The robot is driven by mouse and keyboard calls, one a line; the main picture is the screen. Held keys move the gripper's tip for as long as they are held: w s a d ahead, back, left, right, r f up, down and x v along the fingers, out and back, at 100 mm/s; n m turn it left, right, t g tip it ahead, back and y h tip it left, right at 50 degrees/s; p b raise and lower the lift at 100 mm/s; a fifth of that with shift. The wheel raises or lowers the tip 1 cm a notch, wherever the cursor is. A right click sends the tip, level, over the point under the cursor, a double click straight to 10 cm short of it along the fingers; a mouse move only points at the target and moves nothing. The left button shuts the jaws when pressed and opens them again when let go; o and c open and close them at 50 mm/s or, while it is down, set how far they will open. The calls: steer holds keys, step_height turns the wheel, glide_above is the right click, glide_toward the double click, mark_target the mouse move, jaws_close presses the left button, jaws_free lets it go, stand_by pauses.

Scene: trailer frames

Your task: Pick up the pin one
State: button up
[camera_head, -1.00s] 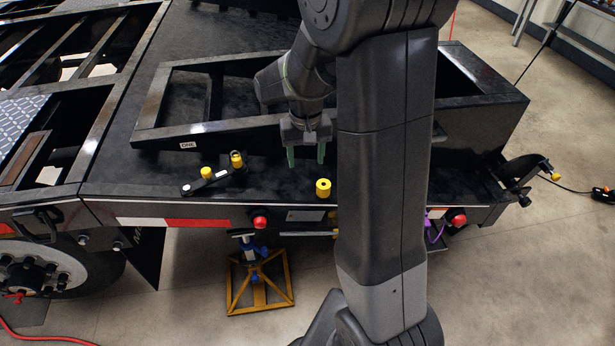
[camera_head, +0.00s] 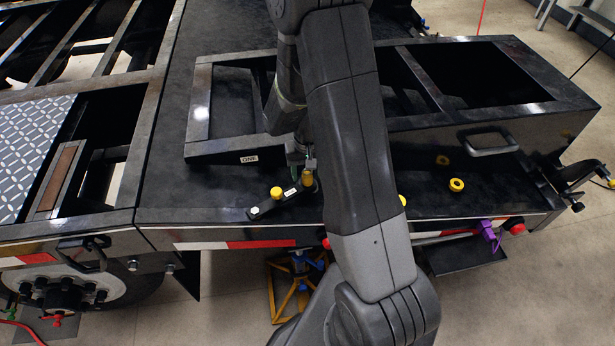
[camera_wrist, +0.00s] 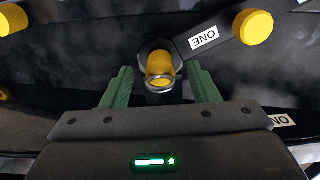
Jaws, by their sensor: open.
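The pin one is a yellow pin with a metal ring (camera_wrist: 160,66) at one end of a dark bar (camera_wrist: 213,32) labelled ONE. In the head view this yellow pin (camera_head: 307,179) is at the bar's right end, partly hidden by my gripper. My gripper (camera_wrist: 161,84) is open in the wrist view, with one green finger on each side of the pin. I cannot tell whether the fingers touch it. In the head view my gripper (camera_head: 301,166) is right at the pin. A second yellow knob (camera_wrist: 254,26) sits on the same bar.
The bar lies on the black trailer deck (camera_head: 185,120) near its front edge. A raised black frame (camera_head: 215,148) with a ONE label stands just behind.

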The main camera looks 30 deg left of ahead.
steer(key=shift+f, duration=0.4)
steer(key=c, duration=1.1)
steer(key=shift+r, duration=0.1)
